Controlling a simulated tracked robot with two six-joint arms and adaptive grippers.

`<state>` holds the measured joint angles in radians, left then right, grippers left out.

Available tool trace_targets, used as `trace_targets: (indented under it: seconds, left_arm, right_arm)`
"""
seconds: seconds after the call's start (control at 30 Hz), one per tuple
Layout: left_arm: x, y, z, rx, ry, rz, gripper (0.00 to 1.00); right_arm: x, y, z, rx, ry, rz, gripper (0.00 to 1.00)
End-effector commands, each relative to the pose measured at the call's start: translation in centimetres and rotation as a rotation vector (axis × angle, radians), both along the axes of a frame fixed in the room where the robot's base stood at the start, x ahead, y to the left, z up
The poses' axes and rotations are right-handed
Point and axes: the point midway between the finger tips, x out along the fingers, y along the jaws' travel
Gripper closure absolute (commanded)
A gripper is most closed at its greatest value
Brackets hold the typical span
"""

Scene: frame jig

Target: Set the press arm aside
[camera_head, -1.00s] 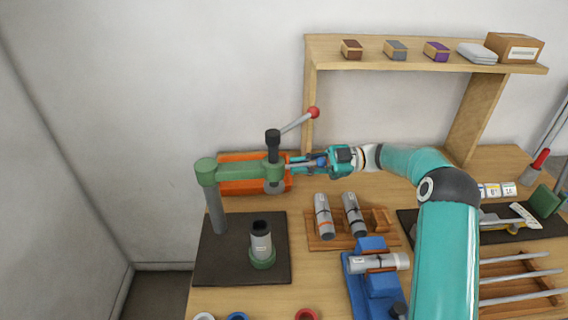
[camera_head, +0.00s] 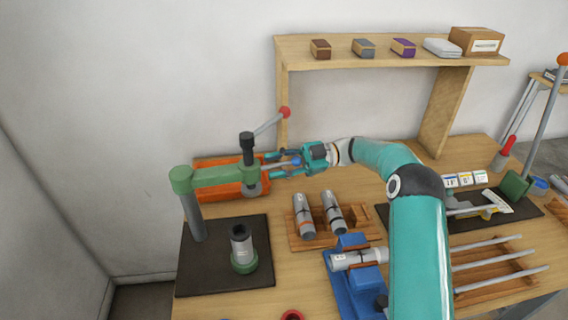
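The press arm (camera_head: 218,176) is a green bar on a grey post at the left. It points right, over the back of the black base plate (camera_head: 205,275) and in front of an orange bin (camera_head: 219,190). Its head carries a black-topped ram (camera_head: 247,143), a red-knobbed lever (camera_head: 269,124) and a short side handle with a blue knob (camera_head: 296,161). My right gripper (camera_head: 267,167) is at this handle from the right, its fingers apart above and below it. A grey sleeve in a green holder (camera_head: 243,250) stands on the plate, clear of the arm. My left gripper is out of view.
Grey cylinders lie in a wooden cradle (camera_head: 310,242) at centre. A blue fixture (camera_head: 341,291) holds another cylinder in front of it. A wooden shelf (camera_head: 300,55) spans the back. A rack of rods (camera_head: 487,280) is at the right.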

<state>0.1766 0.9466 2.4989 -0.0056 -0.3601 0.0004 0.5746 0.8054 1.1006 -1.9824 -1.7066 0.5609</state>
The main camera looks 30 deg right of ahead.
Motion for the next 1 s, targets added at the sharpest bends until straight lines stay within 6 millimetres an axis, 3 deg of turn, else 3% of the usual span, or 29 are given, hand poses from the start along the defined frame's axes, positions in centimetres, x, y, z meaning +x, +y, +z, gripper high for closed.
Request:
trace_targets:
  seconds: [0.23, 0.7, 1.0]
  left_arm:
    - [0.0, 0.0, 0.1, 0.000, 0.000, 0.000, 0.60]
    - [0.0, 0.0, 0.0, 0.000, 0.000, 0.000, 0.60]
    - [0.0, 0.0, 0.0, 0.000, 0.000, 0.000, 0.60]
  right_arm:
    - [-0.3, -1.1, -0.1, 0.000, 0.001, -0.001, 0.63]
    - [-2.8, -9.4, -0.2, -0.003, 0.000, -0.003, 0.63]
    - [-3.4, -11.3, -0.1, -0.002, 0.002, -0.002, 0.63]
